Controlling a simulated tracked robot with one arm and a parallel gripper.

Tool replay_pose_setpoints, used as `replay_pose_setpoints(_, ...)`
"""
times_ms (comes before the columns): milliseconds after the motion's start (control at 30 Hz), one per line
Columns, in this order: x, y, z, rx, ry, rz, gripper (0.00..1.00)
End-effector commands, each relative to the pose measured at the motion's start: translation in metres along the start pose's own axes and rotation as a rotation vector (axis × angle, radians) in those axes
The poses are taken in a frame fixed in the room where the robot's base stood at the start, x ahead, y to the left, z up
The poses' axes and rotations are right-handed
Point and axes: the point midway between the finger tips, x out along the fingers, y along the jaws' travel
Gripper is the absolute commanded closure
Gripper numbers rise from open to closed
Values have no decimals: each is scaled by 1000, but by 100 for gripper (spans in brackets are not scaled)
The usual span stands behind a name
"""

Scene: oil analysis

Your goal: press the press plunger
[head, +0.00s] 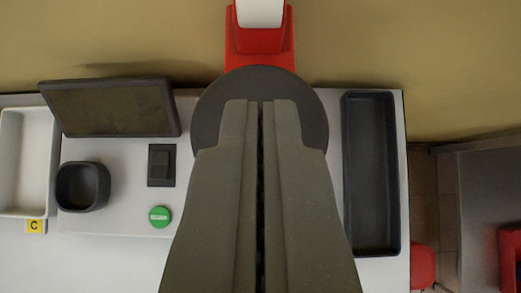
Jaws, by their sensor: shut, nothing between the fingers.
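My gripper (260,103) is shut and empty, its two long grey fingers together in the middle of the view. The tips overlap a dark round disc (260,82) in the picture, and the fingers hide much of it. A red body (260,45) with a white top part (260,12) stands directly behind the disc. The disc and red body look like the press, but I cannot tell which part is the plunger. I cannot tell whether my fingertips touch the disc or hang above it.
On the white worktop (100,265) left are a dark screen (110,107), a square dark cup (83,187), a black switch (161,165) and a green button (160,216). A white tray (25,216) labelled C is far left. A long dark tray (371,250) lies right.

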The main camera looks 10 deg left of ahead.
Motion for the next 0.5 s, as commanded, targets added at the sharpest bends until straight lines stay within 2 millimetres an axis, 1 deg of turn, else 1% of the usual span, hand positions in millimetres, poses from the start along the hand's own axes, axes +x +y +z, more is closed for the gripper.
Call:
replay_pose_setpoints(33,-8,0,0,1,2,0,100)
replay_pose_setpoints(267,-38,0,1,0,0,-1,100)
replay_pose_setpoints(500,-76,0,0,-1,2,0,100)
